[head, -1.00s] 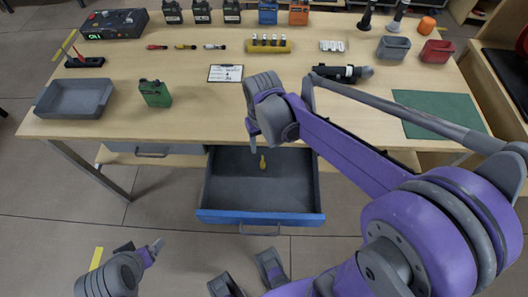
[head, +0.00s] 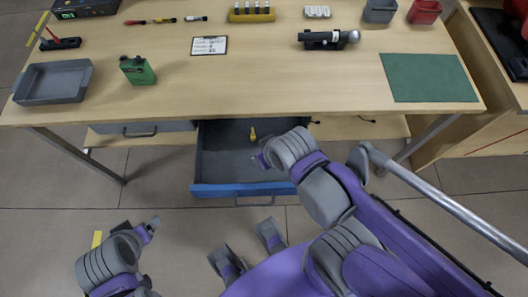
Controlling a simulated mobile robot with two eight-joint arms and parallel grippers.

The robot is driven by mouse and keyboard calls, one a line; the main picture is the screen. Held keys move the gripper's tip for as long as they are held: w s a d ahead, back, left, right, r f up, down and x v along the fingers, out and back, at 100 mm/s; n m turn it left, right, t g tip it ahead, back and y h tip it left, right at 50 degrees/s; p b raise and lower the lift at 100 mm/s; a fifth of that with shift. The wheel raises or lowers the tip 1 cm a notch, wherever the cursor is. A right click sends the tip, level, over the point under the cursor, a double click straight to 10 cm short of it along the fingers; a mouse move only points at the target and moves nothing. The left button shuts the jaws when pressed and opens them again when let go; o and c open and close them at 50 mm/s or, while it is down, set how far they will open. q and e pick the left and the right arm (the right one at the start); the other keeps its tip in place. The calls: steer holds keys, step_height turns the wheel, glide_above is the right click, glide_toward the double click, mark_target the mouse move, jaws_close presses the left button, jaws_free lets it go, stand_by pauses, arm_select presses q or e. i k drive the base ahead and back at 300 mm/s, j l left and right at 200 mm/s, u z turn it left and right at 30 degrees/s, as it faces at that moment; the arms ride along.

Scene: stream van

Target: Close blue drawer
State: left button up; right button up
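The blue drawer (head: 243,190) is open below the table's front edge, pulled out toward me. Its grey inside shows, with a small yellow object (head: 253,134) lying in it toward the back. My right gripper (head: 263,161) is at the right side of the drawer, near the right end of its blue front. I cannot tell if it touches the drawer, and its fingers are too hidden by the wrist to judge. My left gripper (head: 152,227) is low at the left, apart from the drawer and over the floor. Its fingers are too small to judge.
The wooden table (head: 290,82) holds a grey tray (head: 52,95), a green canister (head: 137,71), a clipboard (head: 209,45), a dark cylindrical tool (head: 328,39) and a green mat (head: 428,78). A closed grey drawer (head: 140,129) is to the left. Floor before the blue drawer's left half is free.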

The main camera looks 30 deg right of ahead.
mark_target(223, 167)
steer(key=k+l, duration=0.6)
steer(key=k+l+u, duration=0.2)
steer(key=l, duration=0.15)
